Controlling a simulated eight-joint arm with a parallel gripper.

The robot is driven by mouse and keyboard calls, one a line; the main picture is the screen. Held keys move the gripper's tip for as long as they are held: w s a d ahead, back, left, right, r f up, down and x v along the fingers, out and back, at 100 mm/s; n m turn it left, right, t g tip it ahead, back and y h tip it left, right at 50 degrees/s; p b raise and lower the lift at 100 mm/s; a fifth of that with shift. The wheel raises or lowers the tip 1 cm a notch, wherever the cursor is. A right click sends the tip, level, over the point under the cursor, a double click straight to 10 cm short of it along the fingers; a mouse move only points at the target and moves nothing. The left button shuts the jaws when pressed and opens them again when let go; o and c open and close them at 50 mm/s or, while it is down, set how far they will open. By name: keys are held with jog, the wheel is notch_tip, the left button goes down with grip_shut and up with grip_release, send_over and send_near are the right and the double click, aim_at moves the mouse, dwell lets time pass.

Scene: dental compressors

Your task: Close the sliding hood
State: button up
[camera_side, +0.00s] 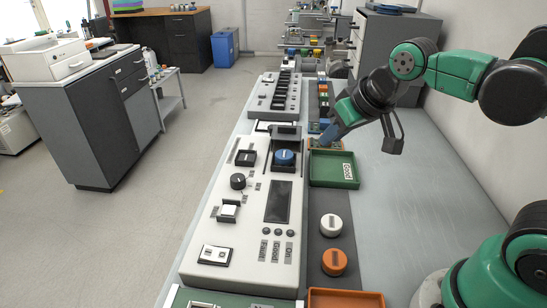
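The white test station (235,225) has a dark recess with a round blue part (285,157) in it. A small grey panel (286,132) stands at the far side of this recess and looks like the sliding hood; the blue part is uncovered from above. My gripper (326,139) is to the right of the panel, low over the far end of the green tray, apart from the panel as far as I can see. Its fingertips are small and partly merged with the parts behind them, so its opening is unclear.
A green tray (334,170) marked "Good" lies right of the station. A white round part (331,225) and an orange round part (334,262) sit on the dark strip nearer the camera. A second white station (273,95) stands behind. The grey table at right (415,215) is clear.

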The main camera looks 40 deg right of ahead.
aim_at(286, 152)
jog(key=w+d+r+m, duration=0.1)
jog(key=w, duration=0.2)
jog(key=w+d+r+m+g, duration=0.1)
jog(key=w+r, duration=0.1)
jog(key=w, duration=0.2)
jog(key=w+d+r+m+h, duration=0.1)
jog(key=w, duration=0.2)
jog(key=shift+w+d+r+m+g, duration=0.1)
jog(key=shift+w+r+m+g, duration=0.1)
jog(key=shift+r+m+g, duration=0.2)
grip_shut()
jog(key=w+d+f+m+g+h, duration=0.15)
jog(key=w+d+m, duration=0.25)
jog(key=w, duration=0.4)
jog(key=shift+g, duration=0.35)
jog(key=shift+w+f, duration=0.2)
jog(key=shift+f, duration=5.15)
jog(key=s+a, duration=0.6)
jog(key=shift+a, duration=0.1)
jog(key=shift+s, duration=0.1)
